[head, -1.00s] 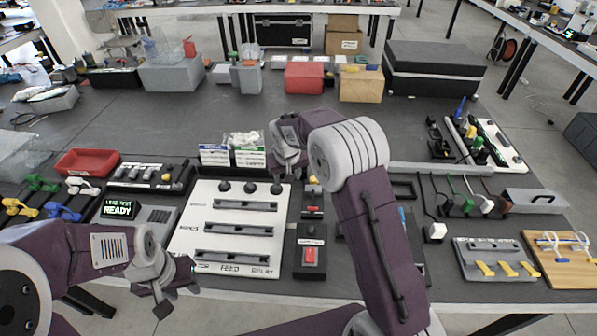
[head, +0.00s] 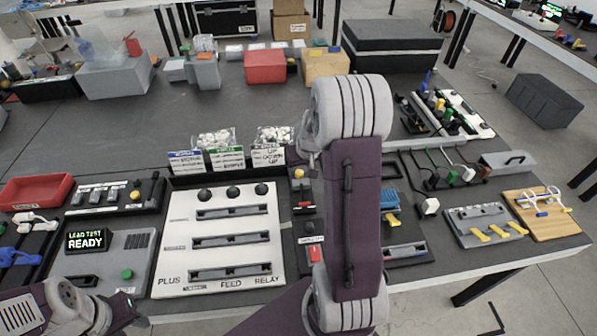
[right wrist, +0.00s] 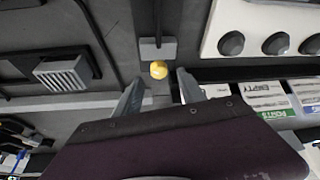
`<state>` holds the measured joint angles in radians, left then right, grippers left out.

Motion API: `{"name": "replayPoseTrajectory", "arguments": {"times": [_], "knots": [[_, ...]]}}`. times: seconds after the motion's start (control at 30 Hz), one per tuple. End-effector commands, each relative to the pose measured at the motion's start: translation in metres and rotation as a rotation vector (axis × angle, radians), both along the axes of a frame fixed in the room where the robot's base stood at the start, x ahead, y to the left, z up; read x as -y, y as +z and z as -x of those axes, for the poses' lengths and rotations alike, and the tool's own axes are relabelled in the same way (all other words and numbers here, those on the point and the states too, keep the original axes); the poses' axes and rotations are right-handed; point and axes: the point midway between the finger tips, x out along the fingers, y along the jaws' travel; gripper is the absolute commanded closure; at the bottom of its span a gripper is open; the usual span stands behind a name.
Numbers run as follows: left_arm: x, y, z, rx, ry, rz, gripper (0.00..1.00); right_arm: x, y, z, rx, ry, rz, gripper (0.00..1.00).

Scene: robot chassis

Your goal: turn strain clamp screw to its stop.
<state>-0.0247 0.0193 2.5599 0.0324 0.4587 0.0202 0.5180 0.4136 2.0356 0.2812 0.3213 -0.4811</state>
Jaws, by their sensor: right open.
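In the right wrist view a round yellow knob (right wrist: 158,69), apparently the strain clamp screw, sits at the end of a small grey block (right wrist: 157,48). My right gripper (right wrist: 160,78) is open, with its fingertips on either side of the knob and a gap to each; contact does not show. In the head view a yellow knob (head: 298,174) shows just right of the white board, below my right gripper (head: 306,152), whose fingers are mostly hidden by my arm. My left gripper (head: 122,312) is at the lower left, its jaws unclear.
The white board (head: 175,235) with black knobs and slots lies left of the yellow knob. Small labelled boxes (head: 228,158) stand behind it. A tester reading READY (head: 87,239) is further left. A grey ribbed block (right wrist: 62,72) shows in the wrist view. The table middle behind is clear.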

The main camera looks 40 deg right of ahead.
Motion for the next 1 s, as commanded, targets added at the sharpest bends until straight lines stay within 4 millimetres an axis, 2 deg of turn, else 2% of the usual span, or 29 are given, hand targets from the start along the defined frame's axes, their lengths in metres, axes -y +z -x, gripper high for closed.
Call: {"name": "replayPoseTrajectory", "arguments": {"times": [0.03, 0.2, 0.5, 0.67, 0.7, 0.87, 1.0], "knots": [[0.0, -0.004, 0.0, 0.0, 0.0, 0.0, 0.64, 0.001, -0.011, -0.003, -0.003, 0.0, -0.001, 0.53], [0.0, -0.007, 0.0, 0.0, 0.0, 0.0, 0.64, 0.003, -0.029, -0.011, 0.0, 0.0, 0.0, 0.53], [0.0, -0.006, 0.0, 0.0, 0.0, 0.0, 0.64, 0.004, -0.032, -0.013, 0.001, 0.0, 0.0, 0.53], [0.0, -0.006, 0.0, 0.0, 0.0, 0.0, 0.64, 0.004, -0.031, -0.013, 0.001, 0.0, 0.0, 0.97], [0.0, -0.006, 0.0, 0.0, 0.0, 0.0, 0.64, 0.004, -0.031, -0.013, 0.001, 0.0, 0.0, 1.0], [0.0, -0.004, 0.0, 0.0, 0.0, 0.0, 0.64, 0.004, -0.031, -0.013, 0.0, -0.002, 0.0, 1.0], [0.0, 0.005, 0.0, 0.0, 0.0, 0.0, 0.64, 0.004, -0.028, -0.013, -0.003, -0.02, 0.002, 1.0]]}}
